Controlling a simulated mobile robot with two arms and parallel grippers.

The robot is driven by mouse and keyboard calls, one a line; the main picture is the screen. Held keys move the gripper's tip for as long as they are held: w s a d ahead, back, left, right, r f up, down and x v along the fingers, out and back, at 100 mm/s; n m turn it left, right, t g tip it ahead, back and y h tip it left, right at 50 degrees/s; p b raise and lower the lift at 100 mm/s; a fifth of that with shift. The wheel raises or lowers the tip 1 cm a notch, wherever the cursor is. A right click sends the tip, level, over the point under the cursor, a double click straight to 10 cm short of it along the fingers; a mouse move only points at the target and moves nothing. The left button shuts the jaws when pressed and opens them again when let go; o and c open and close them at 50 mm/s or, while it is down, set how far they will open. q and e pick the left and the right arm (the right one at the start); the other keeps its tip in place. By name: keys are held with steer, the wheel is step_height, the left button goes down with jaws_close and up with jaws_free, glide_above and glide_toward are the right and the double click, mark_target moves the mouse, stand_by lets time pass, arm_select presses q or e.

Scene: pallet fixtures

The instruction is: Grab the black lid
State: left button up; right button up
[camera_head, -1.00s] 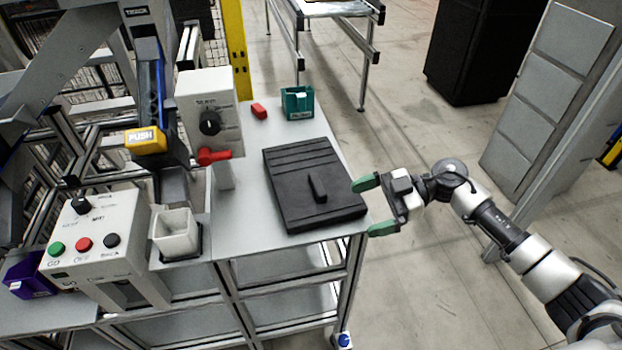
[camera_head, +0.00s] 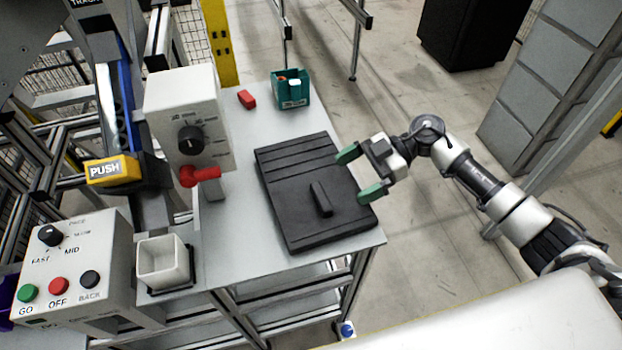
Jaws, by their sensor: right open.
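The black lid (camera_head: 290,172) lies flat on the grey table. It is a dark rectangular slab with ridges across its far part and a raised bar handle (camera_head: 320,199) on its nearer half. My right gripper (camera_head: 358,172) is open and empty, with two green fingertips. It is over or beside the lid's right edge, pointing left toward the handle and apart from it. I cannot tell its exact height above the lid. My left gripper is not in view.
A teal bin (camera_head: 291,92) and a small red block (camera_head: 247,99) are at the table's far end. A grey box with a dial and red handle (camera_head: 190,120) stands left of the lid. A white cup (camera_head: 163,262) and a button panel (camera_head: 75,265) are at the lower left.

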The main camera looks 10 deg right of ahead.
mark_target(324, 194)
steer(key=shift+s+a+f, duration=0.1)
steer(key=shift+s+a, duration=0.1)
steer(key=shift+a, duration=0.3)
steer(key=shift+s+a+f, duration=0.1)
steer(key=shift+s+a, duration=0.05)
steer(key=shift+a, duration=0.35)
steer(key=shift+a+f+p, duration=0.1)
steer(key=shift+a+p, duration=0.15)
steer(key=shift+p, duration=0.05)
steer(key=p+x, duration=0.1)
steer(key=x, duration=0.3)
steer(key=shift+s+a+p, duration=0.1)
steer(key=shift+a+p, duration=0.1)
steer(key=shift+p, duration=0.2)
steer(key=shift+a+f, duration=0.2)
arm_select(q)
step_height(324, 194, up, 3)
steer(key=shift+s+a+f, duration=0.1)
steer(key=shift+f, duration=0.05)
arm_select(e)
steer(key=shift+c, duration=0.5)
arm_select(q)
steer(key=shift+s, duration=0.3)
arm_select(e)
steer(key=shift+r, duration=0.1)
steer(key=c, duration=1)
